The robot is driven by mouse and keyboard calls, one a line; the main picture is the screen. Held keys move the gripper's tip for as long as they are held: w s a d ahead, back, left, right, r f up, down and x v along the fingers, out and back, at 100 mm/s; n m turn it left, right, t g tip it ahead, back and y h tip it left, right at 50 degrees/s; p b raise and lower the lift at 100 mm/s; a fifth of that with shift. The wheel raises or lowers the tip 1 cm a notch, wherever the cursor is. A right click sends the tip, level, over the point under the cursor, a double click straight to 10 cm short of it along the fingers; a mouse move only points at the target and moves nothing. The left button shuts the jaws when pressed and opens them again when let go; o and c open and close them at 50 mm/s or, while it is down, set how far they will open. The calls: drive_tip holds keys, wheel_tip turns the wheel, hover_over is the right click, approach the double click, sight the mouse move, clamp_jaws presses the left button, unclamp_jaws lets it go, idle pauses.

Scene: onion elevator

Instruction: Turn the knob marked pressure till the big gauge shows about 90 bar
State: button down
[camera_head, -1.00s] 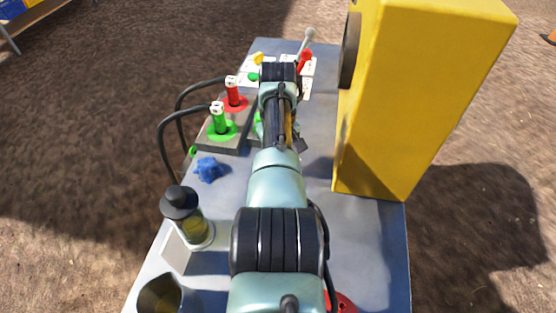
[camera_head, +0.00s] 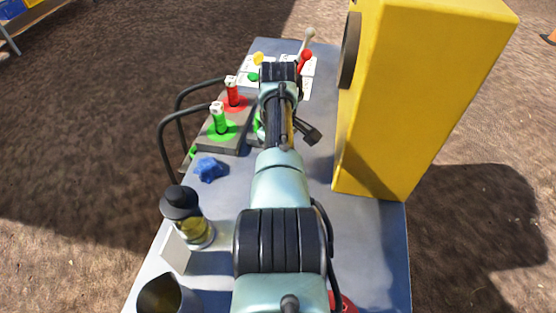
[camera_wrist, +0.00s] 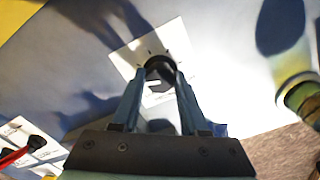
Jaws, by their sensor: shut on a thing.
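In the wrist view, my gripper (camera_wrist: 160,74) is shut on a round black knob (camera_wrist: 159,64), with one finger on each side. The knob sits on a white plate (camera_wrist: 178,40) with short dark tick marks; no wording on it is readable. In the head view my own arm hides the knob and fingers. A tall yellow housing (camera_head: 430,100) stands on the right of the console, with a round dark gauge-like rim (camera_head: 350,50) on its left side. That face is seen edge-on, so no reading shows.
Black hoses loop along the left edge.

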drive_tip(key=shift+c, duration=2.1)
unclamp_jaws()
wheel_tip(320, 180, up, 13)
drive_tip(key=shift+p, duration=0.45)
